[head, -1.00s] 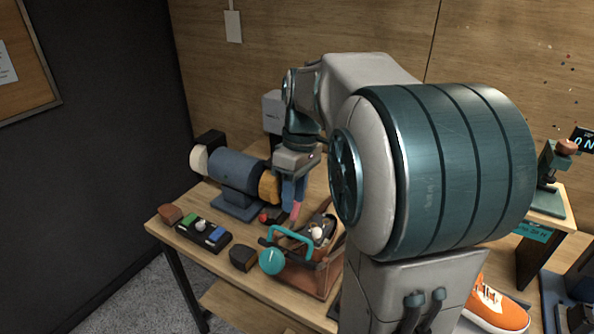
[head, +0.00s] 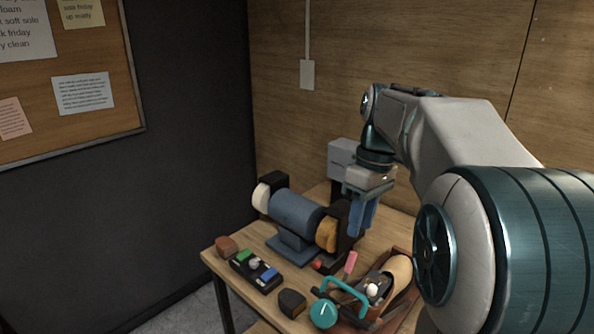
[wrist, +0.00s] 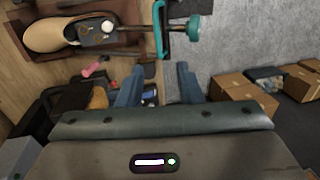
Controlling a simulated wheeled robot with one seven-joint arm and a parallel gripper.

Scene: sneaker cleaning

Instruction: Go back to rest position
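My gripper (head: 362,217) hangs pointing down above the workbench, close to the right end of the bench polishing machine (head: 297,213). In the wrist view its two blue fingers (wrist: 155,85) stand apart with nothing between them. Below and to the right of it in the head view, a brown tray (head: 402,303) holds a tan shoe form (head: 399,271) and a teal-handled clamp (head: 344,288). A pink-handled tool (head: 351,263) lies beside the tray.
A grey box (head: 343,158) stands at the back by the wall. Cardboard boxes (wrist: 244,98) lie on the floor.

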